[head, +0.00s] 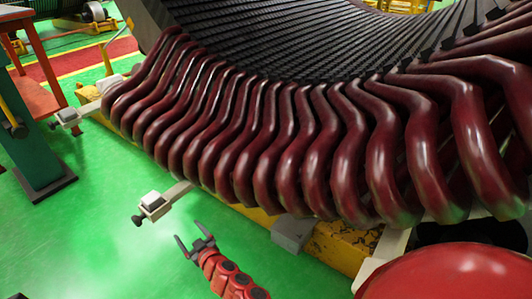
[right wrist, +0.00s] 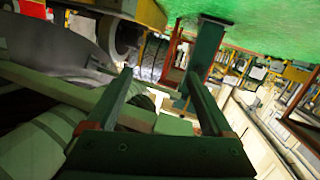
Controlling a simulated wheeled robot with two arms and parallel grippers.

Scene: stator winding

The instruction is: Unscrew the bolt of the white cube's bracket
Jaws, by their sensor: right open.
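A white cube (head: 152,201) sits on a pale bracket arm (head: 178,190) that sticks out from under the stator's dark red coils, left of the middle in the head view. A dark bolt (head: 138,219) with a knob-like head sticks out at the bracket's outer end. My right gripper (head: 188,232) is open and empty, to the right of and below the bolt, apart from it. In the right wrist view its two fingers (right wrist: 162,75) are spread, with a pale bar (right wrist: 150,122) between and behind them; I cannot tell which part this is. My left gripper is out of view.
The stator's coil ends (head: 270,140) fill the middle and right, over a yellow base (head: 340,245). A second similar bracket (head: 68,116) is farther left. A grey block (head: 292,233) sits by the base. A green post (head: 35,150) stands left. The green floor (head: 90,240) is clear.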

